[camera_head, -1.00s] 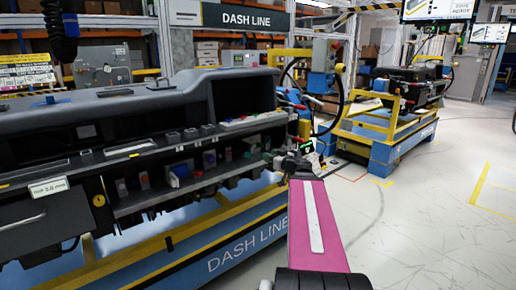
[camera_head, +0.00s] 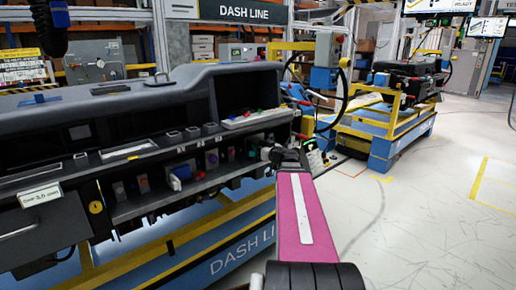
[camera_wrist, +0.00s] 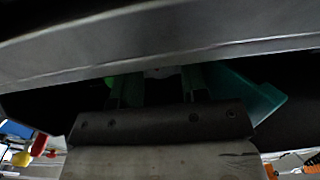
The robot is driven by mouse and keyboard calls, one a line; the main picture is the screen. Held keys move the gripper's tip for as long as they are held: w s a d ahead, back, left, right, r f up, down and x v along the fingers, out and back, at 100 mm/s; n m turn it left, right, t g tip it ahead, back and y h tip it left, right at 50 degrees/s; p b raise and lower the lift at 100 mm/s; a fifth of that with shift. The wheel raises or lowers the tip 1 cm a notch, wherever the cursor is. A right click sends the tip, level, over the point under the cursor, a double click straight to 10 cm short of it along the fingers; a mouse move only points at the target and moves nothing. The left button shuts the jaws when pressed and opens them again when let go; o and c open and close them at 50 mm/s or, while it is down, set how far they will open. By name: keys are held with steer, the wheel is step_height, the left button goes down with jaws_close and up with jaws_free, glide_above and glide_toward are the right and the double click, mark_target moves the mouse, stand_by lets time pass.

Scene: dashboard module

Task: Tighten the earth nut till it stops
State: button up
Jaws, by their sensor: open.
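The grey dashboard module (camera_head: 130,103) stands on a blue and yellow stand at the left in the head view. My gripper (camera_head: 287,157) is at the module's right end, at about the height of its lower shelf, small and dark there. In the wrist view my gripper (camera_wrist: 155,88) has two greenish fingers apart, with a gap between them. The fingers reach under a dark grey edge (camera_wrist: 170,38) that crosses the picture, and their tips are in shadow. A teal piece (camera_wrist: 252,95) lies beside the right finger. I cannot make out the earth nut in either view.
The shelf (camera_head: 170,195) of the module holds several small coloured parts. A second blue and yellow stand (camera_head: 385,145) with a dark unit is behind to the right. The pale floor (camera_head: 430,220) at the right is clear.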

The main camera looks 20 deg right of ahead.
steer(key=c, duration=0.7)
steer(key=shift+o, duration=0.2)
steer(key=shift+m, duration=1.6)
steer(key=o, duration=0.7)
steer(key=shift+c, duration=0.2)
